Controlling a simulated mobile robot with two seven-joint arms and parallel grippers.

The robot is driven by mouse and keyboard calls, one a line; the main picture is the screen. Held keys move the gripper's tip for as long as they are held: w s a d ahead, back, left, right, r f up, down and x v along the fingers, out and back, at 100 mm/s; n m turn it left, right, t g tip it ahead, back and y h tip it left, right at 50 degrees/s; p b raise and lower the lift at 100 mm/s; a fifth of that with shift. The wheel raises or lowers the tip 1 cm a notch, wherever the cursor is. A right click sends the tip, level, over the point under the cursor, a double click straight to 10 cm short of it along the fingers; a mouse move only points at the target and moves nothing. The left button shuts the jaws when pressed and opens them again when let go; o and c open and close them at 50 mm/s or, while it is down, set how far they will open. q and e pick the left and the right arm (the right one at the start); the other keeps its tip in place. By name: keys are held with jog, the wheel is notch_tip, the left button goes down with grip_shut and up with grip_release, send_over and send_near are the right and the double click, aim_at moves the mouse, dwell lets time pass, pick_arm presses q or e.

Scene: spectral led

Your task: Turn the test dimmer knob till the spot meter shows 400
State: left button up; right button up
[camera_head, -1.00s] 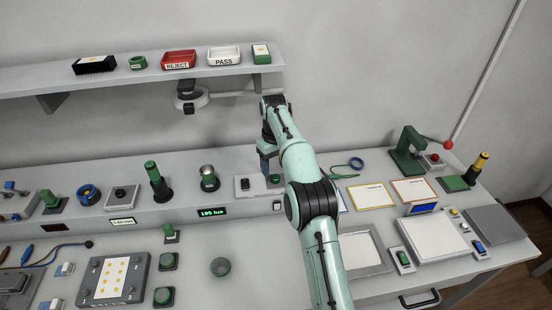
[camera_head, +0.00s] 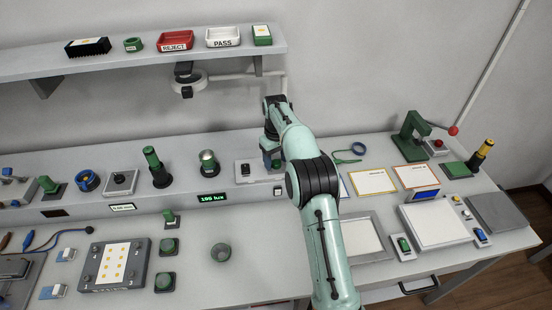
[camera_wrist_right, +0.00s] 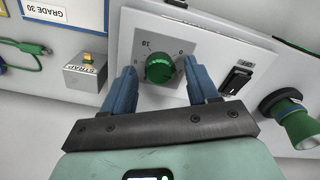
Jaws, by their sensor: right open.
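The green dimmer knob (camera_wrist_right: 159,67) sits on a pale panel (camera_wrist_right: 205,37) with a numbered dial around it, in the right wrist view. My right gripper (camera_wrist_right: 160,72) is open, with one blue finger on each side of the knob. I cannot tell whether the fingers touch it. In the head view my right gripper (camera_head: 270,158) is over the panel, mostly hidden by its arm. The lit meter display (camera_head: 213,198) on the bench ledge shows small green digits, apparently about 195 lux. My left gripper is not in view.
A black rocker switch (camera_wrist_right: 237,78) is beside the knob, and a small box labelled STRAP (camera_wrist_right: 87,72) is on the other side. A shelf with trays (camera_head: 150,65) hangs above.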

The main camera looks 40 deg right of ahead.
jog(key=c, duration=1)
jog(key=shift+c, duration=0.2)
jog(key=m, duration=0.3)
jog(key=shift+m, duration=0.3)
jog(key=shift+d+m, duration=0.1)
jog(key=shift+m, duration=1.7)
jog(key=shift+r, duration=0.1)
jog(key=o, duration=1)
